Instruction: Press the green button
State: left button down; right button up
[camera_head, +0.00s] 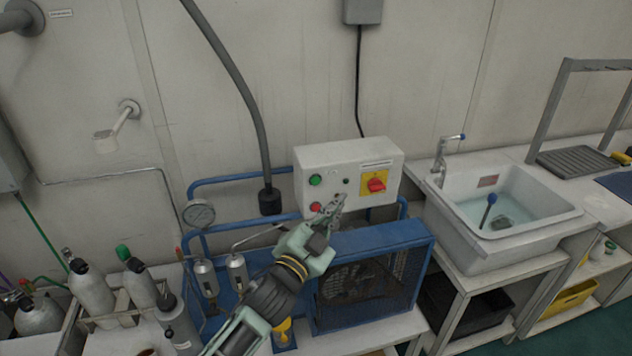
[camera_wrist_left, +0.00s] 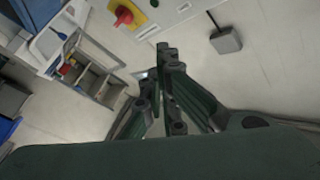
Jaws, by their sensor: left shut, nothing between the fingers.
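The green button (camera_head: 315,180) is on the upper left of the front of a white control box (camera_head: 335,162). A red button (camera_head: 316,207) sits below it, and a red rotary switch on a yellow plate (camera_head: 374,185) is to the right. My left gripper (camera_head: 338,203) is shut and empty in front of the box's lower middle, below and right of the green button. Whether it touches the box I cannot tell. In the left wrist view my gripper's fingers (camera_wrist_left: 165,60) are together, and the red switch (camera_wrist_left: 124,15) shows at the top. My right gripper is not in view.
A blue compressor frame with a fan (camera_head: 372,275) stands under the box. A gauge (camera_head: 199,213) and grey cylinders (camera_head: 92,290) are to the left. A white sink (camera_head: 505,205) is at the right.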

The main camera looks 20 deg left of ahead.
aim_at(316, 180)
pick_arm(q)
jog(key=w+a+b, duration=0.1)
jog(key=w+a, duration=0.4)
jog(key=w, duration=0.2)
jog(key=shift+w, duration=0.15)
dwell(0.3)
jog(key=shift+w, duration=0.1)
dwell(1.2)
jog(key=shift+w+a, duration=0.2)
jog(key=shift+w, duration=0.05)
